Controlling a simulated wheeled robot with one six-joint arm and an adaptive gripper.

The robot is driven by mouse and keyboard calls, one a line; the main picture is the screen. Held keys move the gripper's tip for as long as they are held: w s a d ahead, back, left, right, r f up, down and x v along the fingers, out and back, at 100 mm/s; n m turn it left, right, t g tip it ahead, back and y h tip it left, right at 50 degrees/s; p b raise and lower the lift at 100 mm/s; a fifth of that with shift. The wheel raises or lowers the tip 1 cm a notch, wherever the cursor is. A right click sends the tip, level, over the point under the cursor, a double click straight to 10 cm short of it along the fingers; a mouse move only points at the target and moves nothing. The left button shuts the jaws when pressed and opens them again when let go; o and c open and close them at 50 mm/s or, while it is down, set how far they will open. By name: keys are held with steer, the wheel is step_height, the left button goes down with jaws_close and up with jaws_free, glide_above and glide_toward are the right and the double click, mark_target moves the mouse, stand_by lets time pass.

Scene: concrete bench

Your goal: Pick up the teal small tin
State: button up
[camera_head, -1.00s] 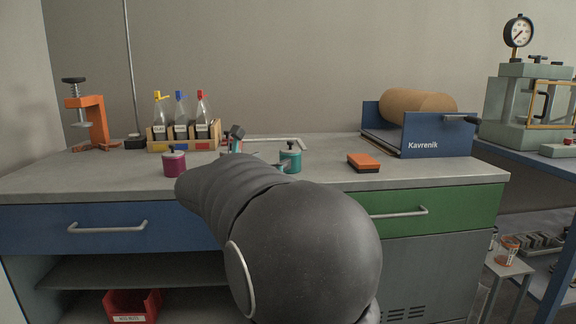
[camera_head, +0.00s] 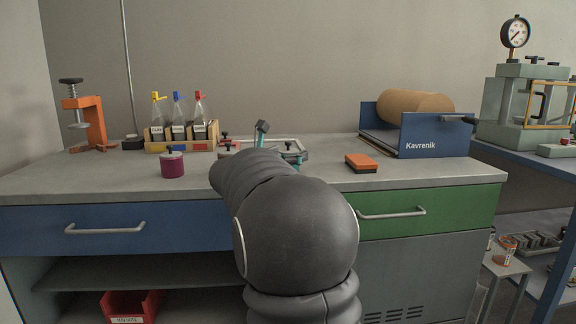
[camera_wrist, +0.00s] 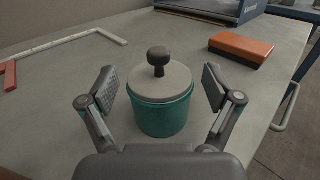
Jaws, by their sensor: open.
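The teal small tin (camera_wrist: 163,108) stands upright on the bench in the wrist view, with a pale grey lid and a dark round knob on top. My gripper (camera_wrist: 159,88) is open, with one finger to the left of the tin and one to the right. A gap shows on each side, so neither finger appears to touch it. In the head view my arm hides most of the tin and much of my gripper.
An orange and dark block (camera_head: 361,163) lies right of the tin. A magenta tin (camera_head: 173,165) stands to the left. A bottle crate (camera_head: 158,146), a pale angled frame (camera_wrist: 62,42) and a blue roll holder (camera_head: 436,136) stand farther back. The bench's front left is clear.

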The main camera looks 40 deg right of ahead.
steer(key=c, duration=1.3)
steer(key=shift+c, duration=0.5)
steer(key=shift+r, duration=0.1)
